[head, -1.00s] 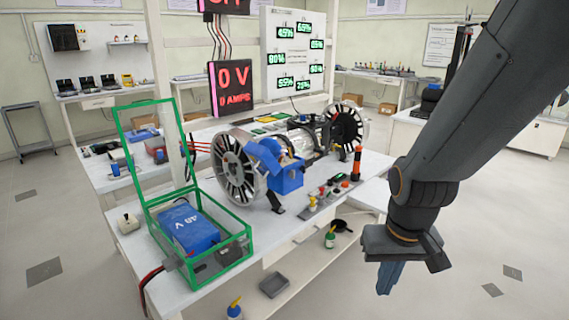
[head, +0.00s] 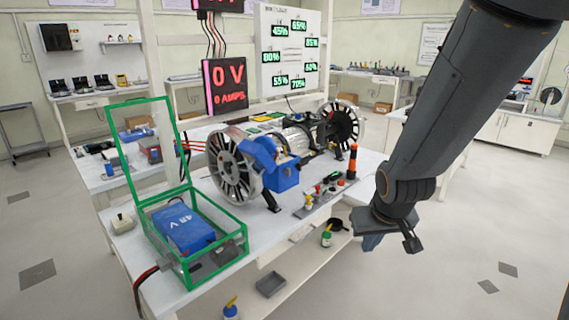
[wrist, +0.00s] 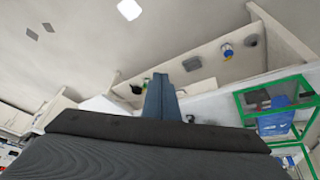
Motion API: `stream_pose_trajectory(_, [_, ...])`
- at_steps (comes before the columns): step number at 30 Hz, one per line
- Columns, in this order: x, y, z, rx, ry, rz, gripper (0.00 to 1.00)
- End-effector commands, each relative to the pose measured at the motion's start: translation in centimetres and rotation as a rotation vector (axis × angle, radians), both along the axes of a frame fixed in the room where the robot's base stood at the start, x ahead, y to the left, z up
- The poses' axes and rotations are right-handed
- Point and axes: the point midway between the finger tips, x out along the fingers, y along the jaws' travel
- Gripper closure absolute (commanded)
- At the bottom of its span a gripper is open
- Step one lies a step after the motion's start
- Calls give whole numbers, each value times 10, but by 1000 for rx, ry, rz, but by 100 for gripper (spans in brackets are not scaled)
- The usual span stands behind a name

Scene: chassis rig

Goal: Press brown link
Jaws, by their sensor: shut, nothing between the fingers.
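No part that I can clearly tell as a brown link shows in either view. The chassis rig (head: 296,138) with its spoked wheels and blue housing stands on the white bench (head: 222,205). A small control panel (head: 318,200) with red and yellow knobs and an orange-black post (head: 352,162) is at the bench's near right edge. My gripper (head: 371,244) hangs to the right of the bench, apart from the panel. In the wrist view its blue fingers (wrist: 161,98) are shut together and empty, pointing toward the bench's lower shelf.
A green-framed box (head: 213,262) with its lid up holds a blue 48 V battery (head: 183,228) at the left. The lower shelf (head: 290,277) carries a grey tray (head: 271,285) and bottles. Displays (head: 228,85) stand behind the rig. Floor at the right is clear.

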Motion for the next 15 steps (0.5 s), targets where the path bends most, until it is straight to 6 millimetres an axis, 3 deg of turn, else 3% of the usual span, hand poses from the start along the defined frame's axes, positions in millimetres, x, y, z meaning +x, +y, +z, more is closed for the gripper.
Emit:
stream_pose_trajectory(1, [26, 0, -7, -3, -61, 21, 100])
stream_pose_trajectory(6, [107, 6, -9, 7, -289, 101, 100])
stream_pose_trajectory(12, [183, 27, -6, 60, -549, 210, 100])
stream_pose_trajectory(15, [212, 41, -3, 104, -675, 266, 100])
